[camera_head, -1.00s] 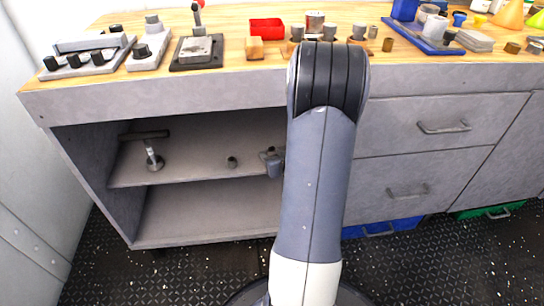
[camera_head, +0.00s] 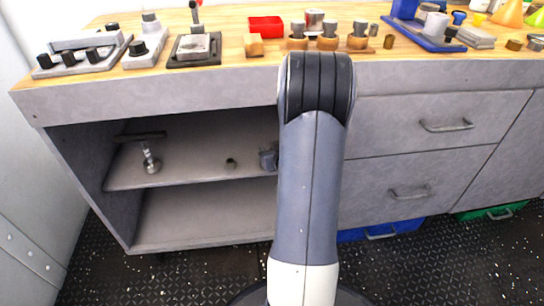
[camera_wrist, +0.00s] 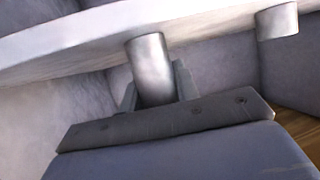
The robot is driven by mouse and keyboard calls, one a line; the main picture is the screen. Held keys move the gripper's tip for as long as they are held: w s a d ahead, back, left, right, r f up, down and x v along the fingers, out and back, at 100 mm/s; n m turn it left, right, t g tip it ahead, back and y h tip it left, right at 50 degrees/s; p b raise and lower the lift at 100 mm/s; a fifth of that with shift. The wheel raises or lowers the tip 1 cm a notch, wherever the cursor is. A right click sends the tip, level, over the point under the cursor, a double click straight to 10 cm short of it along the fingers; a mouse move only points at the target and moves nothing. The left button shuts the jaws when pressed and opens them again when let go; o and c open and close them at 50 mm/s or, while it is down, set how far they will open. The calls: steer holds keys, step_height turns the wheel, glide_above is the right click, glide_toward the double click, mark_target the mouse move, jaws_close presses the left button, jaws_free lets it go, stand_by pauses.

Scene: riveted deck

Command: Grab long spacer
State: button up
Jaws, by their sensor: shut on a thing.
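The long spacer (camera_wrist: 150,65) is a plain grey metal cylinder. In the wrist view it stands between the two fingers of my gripper (camera_wrist: 156,86), which is shut on it. Its lower end is hidden by the gripper body. In the head view my gripper (camera_head: 268,158) shows only in part at the shelf, left of my arm, and the spacer in it cannot be made out. A second, shorter-looking grey cylinder (camera_wrist: 277,20) is apart from the gripper at the upper right of the wrist view. A small dark cylinder (camera_head: 231,163) stands on the shelf left of my gripper.
The open shelf (camera_head: 190,177) lies under the workbench (camera_head: 180,88). A metal piece with a dark crossbar (camera_head: 150,158) stands at the shelf's left. Drawers (camera_head: 410,130) close off the right side. The shelf's middle is mostly clear.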

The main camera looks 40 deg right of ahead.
steer(key=c, duration=0.5)
steer(key=shift+o, duration=0.2)
steer(key=shift+r, duration=0.15)
